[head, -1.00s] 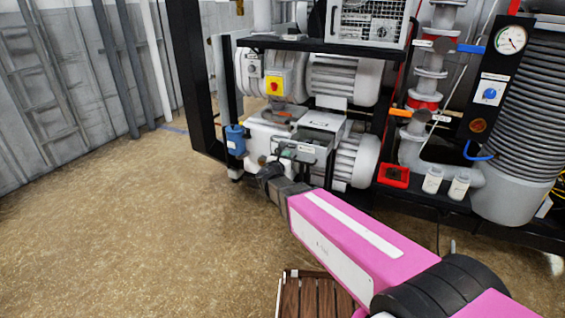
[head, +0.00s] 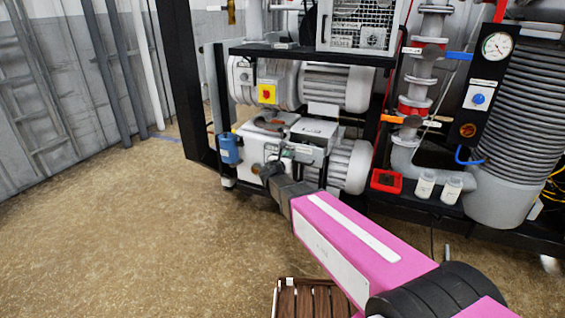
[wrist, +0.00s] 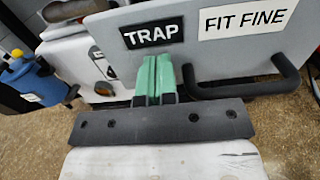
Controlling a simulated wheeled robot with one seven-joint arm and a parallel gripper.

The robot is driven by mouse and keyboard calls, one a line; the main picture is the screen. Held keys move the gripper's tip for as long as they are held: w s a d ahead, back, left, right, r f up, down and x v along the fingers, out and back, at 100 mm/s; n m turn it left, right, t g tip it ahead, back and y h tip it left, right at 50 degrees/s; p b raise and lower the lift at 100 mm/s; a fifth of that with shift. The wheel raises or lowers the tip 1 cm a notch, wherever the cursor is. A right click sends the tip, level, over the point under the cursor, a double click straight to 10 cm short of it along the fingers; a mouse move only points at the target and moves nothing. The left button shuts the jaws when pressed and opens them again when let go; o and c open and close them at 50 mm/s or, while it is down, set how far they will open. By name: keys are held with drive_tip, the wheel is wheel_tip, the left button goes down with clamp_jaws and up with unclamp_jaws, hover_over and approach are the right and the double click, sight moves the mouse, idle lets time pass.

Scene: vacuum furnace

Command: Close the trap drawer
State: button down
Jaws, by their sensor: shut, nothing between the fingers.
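The trap drawer's grey front (wrist: 235,65) fills the upper part of the wrist view, with a "TRAP" label, a "FIT FINE" label and a black bar handle (wrist: 245,90). In the head view the drawer front (head: 306,153) sits low on the pump unit, and no open tray shows above it. My gripper (wrist: 153,62) is shut and empty. Its green fingertips are at the front's face, below the "TRAP" label and left of the handle, and appear to touch it. Any remaining gap behind the front cannot be judged. In the head view my wrist mostly hides the fingers.
A blue canister (head: 229,148) stands left of the drawer. A red tray (head: 386,181) and two white cups (head: 425,185) sit to the right on the frame's lower shelf. A wooden slatted object (head: 312,298) lies below my arm. The floor at left is clear.

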drive_tip(key=x, duration=1.1)
drive_tip(key=shift+w, duration=0.15)
drive_tip(key=v, duration=1.5)
drive_tip(key=s+d+f+m+g+h, duration=0.1)
drive_tip(key=s+d+f+m+g, duration=0.2)
drive_tip(key=d+m, duration=0.25)
drive_tip(key=s+d+f+m+g, duration=0.2)
drive_tip(key=d+m+g, duration=0.1)
drive_tip(key=d+m, duration=0.3)
drive_tip(key=s+d+f+m+g+h, duration=0.1)
drive_tip(key=s+d+f+m+g, duration=0.25)
drive_tip(key=d, duration=0.45)
drive_tip(key=s+d+f+m+g+y, duration=0.2)
drive_tip(key=s+m+g+y, duration=0.1)
drive_tip(key=s+m, duration=0.4)
drive_tip(key=s+d+f+m+g+y, duration=0.3)
drive_tip(key=s+m+g+y, duration=0.1)
drive_tip(key=s+m, duration=0.4)
drive_tip(key=shift+f+m+y, duration=0.25)
drive_tip(key=shift+m+y, duration=0.35)
drive_tip(key=shift+m, duration=0.4)
drive_tip(key=shift+a+g, duration=0.1)
drive_tip(key=shift+g, duration=0.15)
